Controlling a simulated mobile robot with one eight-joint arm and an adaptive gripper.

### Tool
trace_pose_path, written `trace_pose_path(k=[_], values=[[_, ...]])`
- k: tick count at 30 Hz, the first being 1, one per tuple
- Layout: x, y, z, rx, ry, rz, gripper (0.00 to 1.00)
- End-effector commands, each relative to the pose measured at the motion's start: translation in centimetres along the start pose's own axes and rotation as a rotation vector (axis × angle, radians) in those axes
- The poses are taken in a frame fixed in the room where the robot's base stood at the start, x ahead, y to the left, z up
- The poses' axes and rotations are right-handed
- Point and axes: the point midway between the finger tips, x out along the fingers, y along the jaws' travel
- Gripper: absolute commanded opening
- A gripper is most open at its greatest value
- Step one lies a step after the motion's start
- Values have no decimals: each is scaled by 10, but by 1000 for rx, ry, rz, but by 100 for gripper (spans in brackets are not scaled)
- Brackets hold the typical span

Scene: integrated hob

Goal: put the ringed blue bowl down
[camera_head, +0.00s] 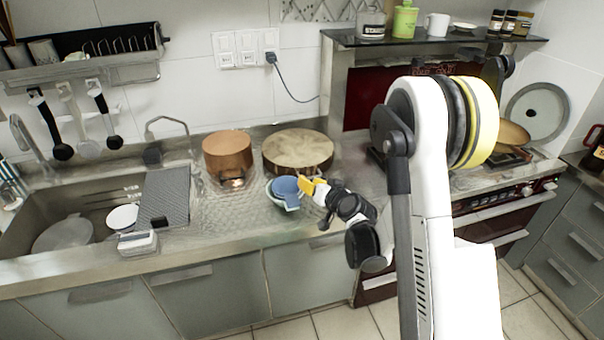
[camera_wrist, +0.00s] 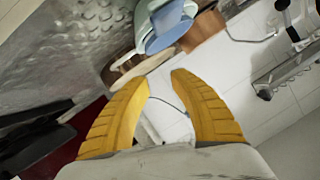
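The blue bowl (camera_head: 285,187) sits tilted in or against a pale teal bowl (camera_head: 272,198) on the metal counter. I cannot make out a ring on it. In the wrist view the blue bowl (camera_wrist: 168,36) and the pale teal bowl (camera_wrist: 143,22) show at the top, beyond my fingertips. My gripper (camera_head: 309,186) has yellow fingers and is just right of the blue bowl. In the wrist view my gripper (camera_wrist: 161,77) has its fingers apart with nothing between them. Whether a fingertip touches the bowl cannot be told.
A copper pot (camera_head: 227,155) stands behind left, and a round wooden-topped pot (camera_head: 298,150) behind. A grey ridged drainer (camera_head: 165,195) and the sink (camera_head: 50,215) are to the left. Counter is bare between the drainer and the bowls.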

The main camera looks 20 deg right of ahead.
Motion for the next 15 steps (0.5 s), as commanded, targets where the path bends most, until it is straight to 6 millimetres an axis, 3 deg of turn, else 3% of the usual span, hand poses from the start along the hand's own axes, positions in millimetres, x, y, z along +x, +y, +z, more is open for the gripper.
trace_pose_path(k=[3, 9, 15], values=[[-21, 0, 0, 1, 0, 0, 27], [-38, -3, -1, -4, -7, 0, 27], [-69, -40, -18, -51, -98, 2, 27]])
